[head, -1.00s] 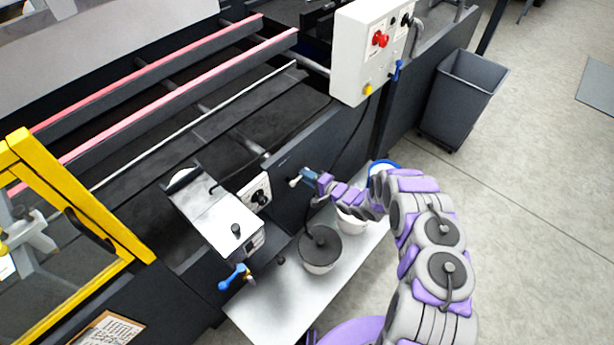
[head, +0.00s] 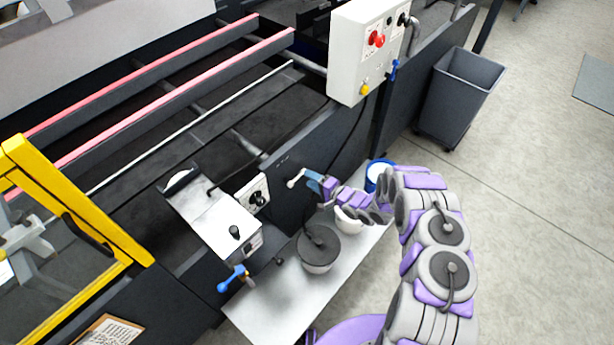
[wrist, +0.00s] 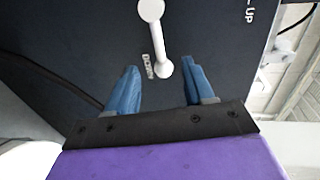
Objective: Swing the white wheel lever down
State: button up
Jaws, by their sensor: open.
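The white wheel lever (head: 296,179) sits on the dark side panel of the machine. In the wrist view the lever (wrist: 157,40) runs from a round hub at the top edge to a rounded end lower down. That end lies beside the printed word DOWN, and UP is printed to the upper right. My gripper (head: 316,185) is right beside the lever in the head view. In the wrist view my gripper (wrist: 161,82) is open, with its blue fingers on either side of the lever's end. No contact with the lever is visible.
A grey-lidded pot (head: 319,250) and a blue-rimmed tub (head: 379,172) stand on a pale shelf (head: 268,303) below the panel. A white control box (head: 362,50) is at the upper right. A grey bin (head: 462,95) stands on the open floor at right.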

jog(key=p+v, duration=0.1)
jog(key=v, duration=1.3)
jog(key=shift+d+p, duration=0.3)
jog(key=shift+p, duration=0.05)
jog(key=shift+w, duration=0.1)
